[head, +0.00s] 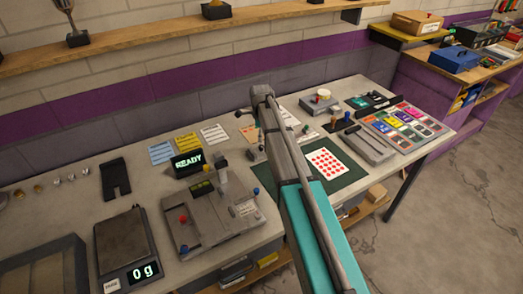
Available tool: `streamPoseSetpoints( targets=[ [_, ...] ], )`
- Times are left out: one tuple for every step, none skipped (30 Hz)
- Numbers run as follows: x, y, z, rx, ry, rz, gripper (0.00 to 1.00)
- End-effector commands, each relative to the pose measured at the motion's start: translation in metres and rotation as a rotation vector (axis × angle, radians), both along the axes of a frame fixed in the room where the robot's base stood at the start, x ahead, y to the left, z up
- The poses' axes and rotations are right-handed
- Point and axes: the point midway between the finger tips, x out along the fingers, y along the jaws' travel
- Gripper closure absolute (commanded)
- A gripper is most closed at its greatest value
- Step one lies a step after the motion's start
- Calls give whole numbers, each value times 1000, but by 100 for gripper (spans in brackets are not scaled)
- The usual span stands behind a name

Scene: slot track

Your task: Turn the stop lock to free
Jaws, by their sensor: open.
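A grey fixture (212,228) sits on the bench at centre left. It carries a raised grey post (222,174), a red knob (183,218) on its left and a blue knob (256,191) on its right. Small labels on it are too small to read, so I cannot tell which part is the stop lock or how it is turned. A screen behind it (188,163) reads READY. My teal and grey arm crosses the view from the lower right to just right of the fixture. I cannot make out my gripper or its fingers.
A scale (125,250) reading 0 g stands left of the fixture. A dark green mat (345,178) with a red-dotted card lies right of my arm. Coloured cards (408,124) and a grey slotted block (370,146) are farther right. A wall shelf (130,48) runs above the bench.

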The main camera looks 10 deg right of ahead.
Motion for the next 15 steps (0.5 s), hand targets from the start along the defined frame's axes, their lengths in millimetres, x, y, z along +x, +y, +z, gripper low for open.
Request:
streamPoseSetpoints(
  targets=[
    [0,0,-8,0,0,0,33],
    [0,0,-10,0,0,0,33],
    [0,0,-13,0,0,0,33],
    [0,0,-15,0,0,0,33],
    [0,0,-18,0,0,0,33],
    [0,0,-21,0,0,-1,33],
    [0,-1,-23,0,0,-1,33],
    [0,-1,-25,0,0,-1,33],
    [0,-1,-28,0,0,-1,33],
    [0,-1,-30,0,0,-1,33],
    [0,-1,-33,0,0,-1,33],
    [0,-1,-36,0,0,-1,33],
    [0,-1,-38,0,0,-1,33],
    [0,-1,-40,0,0,-1,33],
    [0,-1,-43,0,0,-1,33]
  ],
)
